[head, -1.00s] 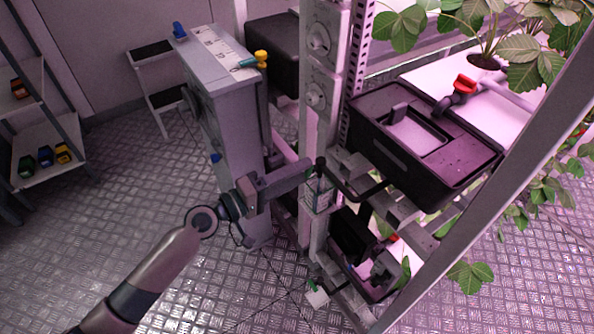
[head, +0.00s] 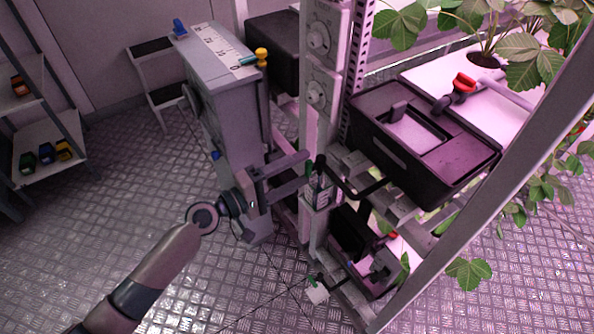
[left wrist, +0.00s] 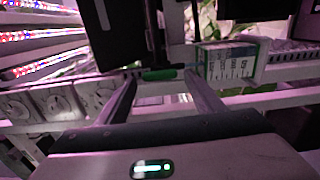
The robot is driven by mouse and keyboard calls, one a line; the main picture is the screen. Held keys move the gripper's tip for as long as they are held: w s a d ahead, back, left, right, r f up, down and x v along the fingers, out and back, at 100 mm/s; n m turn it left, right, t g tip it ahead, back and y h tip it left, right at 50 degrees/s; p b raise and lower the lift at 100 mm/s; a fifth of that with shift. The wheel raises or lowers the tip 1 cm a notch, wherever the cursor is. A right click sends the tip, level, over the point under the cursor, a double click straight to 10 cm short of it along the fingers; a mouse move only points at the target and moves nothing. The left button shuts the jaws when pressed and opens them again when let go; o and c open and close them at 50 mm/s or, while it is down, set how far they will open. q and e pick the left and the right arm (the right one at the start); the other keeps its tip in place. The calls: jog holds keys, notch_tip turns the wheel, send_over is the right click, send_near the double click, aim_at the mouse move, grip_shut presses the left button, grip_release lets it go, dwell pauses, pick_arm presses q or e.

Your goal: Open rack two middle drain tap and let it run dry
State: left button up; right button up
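My left gripper (head: 305,170) is open, its two fingers reaching toward the rack post from the left. In the left wrist view, a green tap handle (left wrist: 160,74) lies crosswise just beyond and between the open fingertips (left wrist: 160,88). I cannot tell whether they touch it. In the head view, a small green part (head: 308,167) shows at the fingertips, beside a black pipe (head: 345,187). A clear container with a printed scale (left wrist: 230,62) is right of the handle; it also shows in the head view below the fingers (head: 321,197). My right gripper is out of view.
A black lidded tank (head: 385,155) sits on the rack right of the gripper. A lower green-handled tap (head: 312,281) is near the floor. A grey cabinet (head: 225,110) stands close behind the arm.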

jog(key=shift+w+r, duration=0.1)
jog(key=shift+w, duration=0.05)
pick_arm(q)
jog(key=shift+s, duration=0.1)
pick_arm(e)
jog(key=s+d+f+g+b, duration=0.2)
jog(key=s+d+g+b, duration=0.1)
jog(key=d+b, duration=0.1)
pick_arm(q)
jog(key=b+v, duration=0.3)
jog(key=v, duration=1.4)
jog(key=shift+a, duration=0.15)
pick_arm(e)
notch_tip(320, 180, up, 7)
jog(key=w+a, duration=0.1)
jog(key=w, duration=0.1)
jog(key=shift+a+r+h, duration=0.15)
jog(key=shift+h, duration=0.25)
